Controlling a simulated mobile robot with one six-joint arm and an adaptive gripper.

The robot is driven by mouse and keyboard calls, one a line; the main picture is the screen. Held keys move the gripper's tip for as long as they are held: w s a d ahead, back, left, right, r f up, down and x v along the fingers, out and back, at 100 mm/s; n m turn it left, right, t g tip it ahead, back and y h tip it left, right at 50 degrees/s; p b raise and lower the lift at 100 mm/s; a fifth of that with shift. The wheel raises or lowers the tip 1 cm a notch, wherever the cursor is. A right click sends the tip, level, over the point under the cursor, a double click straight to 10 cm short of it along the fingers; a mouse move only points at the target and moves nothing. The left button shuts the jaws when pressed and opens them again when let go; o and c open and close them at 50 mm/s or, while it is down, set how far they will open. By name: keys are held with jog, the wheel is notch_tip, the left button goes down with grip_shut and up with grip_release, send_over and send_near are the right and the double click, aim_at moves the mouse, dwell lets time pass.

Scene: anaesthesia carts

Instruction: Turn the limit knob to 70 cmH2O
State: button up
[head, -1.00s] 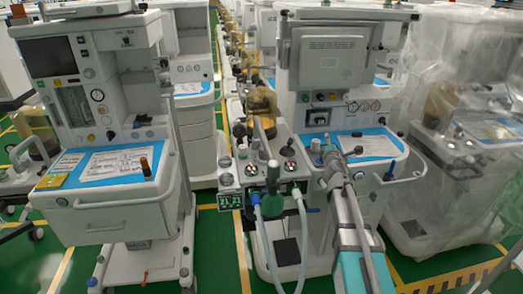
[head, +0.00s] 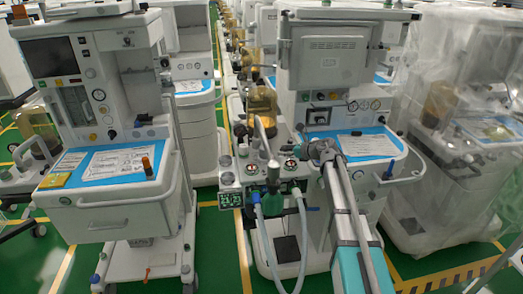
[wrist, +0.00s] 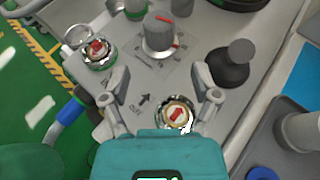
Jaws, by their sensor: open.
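The limit knob appears to be the grey round knob (wrist: 160,31) with a red pointer line, at the top middle of the wrist view. Its printed scale on the pale panel is too small to read. My gripper (wrist: 161,73) is open, its two fingers apart and nothing between the tips. The knob lies beyond the fingertips, apart from them. In the head view my gripper (head: 314,150) is over the panel of the middle cart (head: 235,186), and the arm hides part of that panel.
A red-arrow knob (wrist: 177,113) lies low between the fingers, and another (wrist: 97,50) is at left. A black knob (wrist: 231,62) stands close right of the right finger. Hoses (head: 303,225) hang from the cart front. A blue-topped work surface (head: 365,145) lies to the right.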

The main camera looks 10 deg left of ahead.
aim_at(262, 149)
dwell(0.4)
jog(key=b+x, duration=0.5)
jog(key=x, duration=0.9)
jog(key=shift+s, duration=0.15)
jog(key=shift+d, duration=0.1)
jog(key=c, duration=0.9)
jog(key=shift+h, duration=0.3)
jog(key=shift+d+m+t+h, duration=0.1)
jog(key=shift+m+t+h, duration=0.5)
jog(key=shift+m+t, duration=0.45)
jog(key=shift+w+d+m+t+h, duration=0.1)
jog(key=shift+w+m+t+h, duration=0.15)
jog(key=shift+m+t+h, duration=0.15)
